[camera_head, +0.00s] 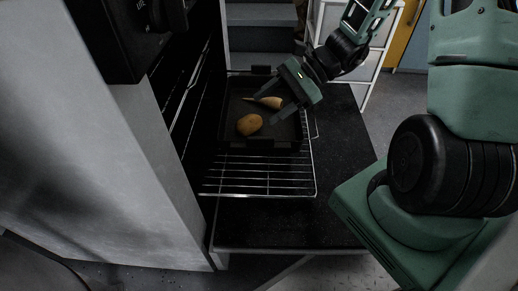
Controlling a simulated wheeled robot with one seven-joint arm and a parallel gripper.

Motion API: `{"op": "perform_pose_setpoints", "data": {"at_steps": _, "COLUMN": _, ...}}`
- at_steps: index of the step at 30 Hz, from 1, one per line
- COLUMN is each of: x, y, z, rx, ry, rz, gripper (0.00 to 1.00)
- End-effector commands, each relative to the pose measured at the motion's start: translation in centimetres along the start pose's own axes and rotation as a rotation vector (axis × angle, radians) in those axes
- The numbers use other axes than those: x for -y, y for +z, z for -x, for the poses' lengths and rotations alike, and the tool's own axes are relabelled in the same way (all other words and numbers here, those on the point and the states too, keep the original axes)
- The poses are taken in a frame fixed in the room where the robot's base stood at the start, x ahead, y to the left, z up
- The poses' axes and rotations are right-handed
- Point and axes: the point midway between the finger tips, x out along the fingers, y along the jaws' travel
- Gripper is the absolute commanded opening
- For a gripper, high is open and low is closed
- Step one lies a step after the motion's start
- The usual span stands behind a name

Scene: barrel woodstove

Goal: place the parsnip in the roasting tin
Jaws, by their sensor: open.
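The parsnip (268,102) is a pale tapered root lying inside the roasting tin. The roasting tin (262,144) is dark and square-sided, and it stands on a wire oven rack. My gripper (276,101) is open, above the right part of the tin, with its fingers pointing down and left toward the parsnip. The parsnip's right end is close to the fingers in the picture; I cannot tell whether they touch it.
A brown potato (249,124) lies in the tin in front of the parsnip. The wire rack (262,184) extends out over the dark open oven door (285,225). The grey cabinet side (100,160) stands on the left. A white shelf frame (372,68) stands behind.

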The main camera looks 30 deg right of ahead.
Motion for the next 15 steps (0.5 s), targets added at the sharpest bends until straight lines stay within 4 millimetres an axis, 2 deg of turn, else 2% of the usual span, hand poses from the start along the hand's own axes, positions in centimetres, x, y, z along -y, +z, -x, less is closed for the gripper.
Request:
{"op": "perform_pose_setpoints", "data": {"at_steps": 1, "x": -1.4, "y": 2.6, "z": -1.6, "rx": -0.018, "ry": 0.118, "rz": 0.136, "gripper": 0.59}}
{"op": "perform_pose_setpoints", "data": {"at_steps": 6, "x": -7.0, "y": 8.6, "z": -4.7, "rx": -0.076, "ry": 0.484, "rz": 0.596, "gripper": 0.59}}
{"op": "perform_pose_setpoints", "data": {"at_steps": 12, "x": -12.6, "y": 13.0, "z": -5.6, "rx": -0.137, "ry": 0.836, "rz": 1.184, "gripper": 0.59}}
{"op": "perform_pose_setpoints", "data": {"at_steps": 15, "x": -14.4, "y": 14.7, "z": -5.5, "rx": -0.162, "ry": 0.963, "rz": 1.471, "gripper": 0.59}}
